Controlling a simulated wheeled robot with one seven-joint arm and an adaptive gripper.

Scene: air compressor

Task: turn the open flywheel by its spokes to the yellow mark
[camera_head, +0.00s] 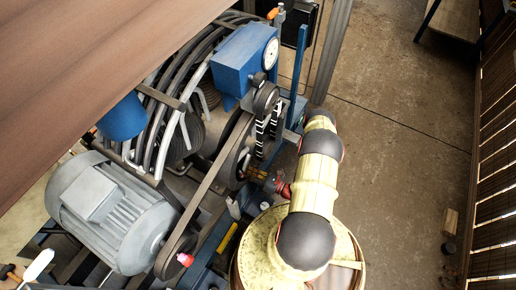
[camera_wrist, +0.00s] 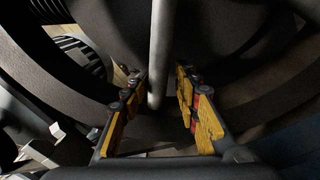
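The dark flywheel (camera_head: 232,160) stands on the compressor, partly hidden by the belt and my gripper. In the wrist view its dark curved rim (camera_wrist: 275,112) spans the picture, and a grey bar that looks like a spoke (camera_wrist: 162,45) runs down from the top. My gripper (camera_head: 250,174) is at the wheel's right side. In the wrist view my gripper (camera_wrist: 160,102) is open, with yellow-padded fingers on either side of the bar's lower end. Gaps show between bar and fingers. A yellow strip (camera_head: 227,238) lies on the blue frame; I cannot tell whether it is the mark.
A grey motor (camera_head: 110,212) and its belt (camera_head: 210,180) are left of the wheel. A blue box with a gauge (camera_head: 240,62) and black hoses (camera_head: 180,85) stand behind. A brown beam (camera_head: 80,60) covers the upper left. The concrete floor (camera_head: 400,150) at right is mostly clear.

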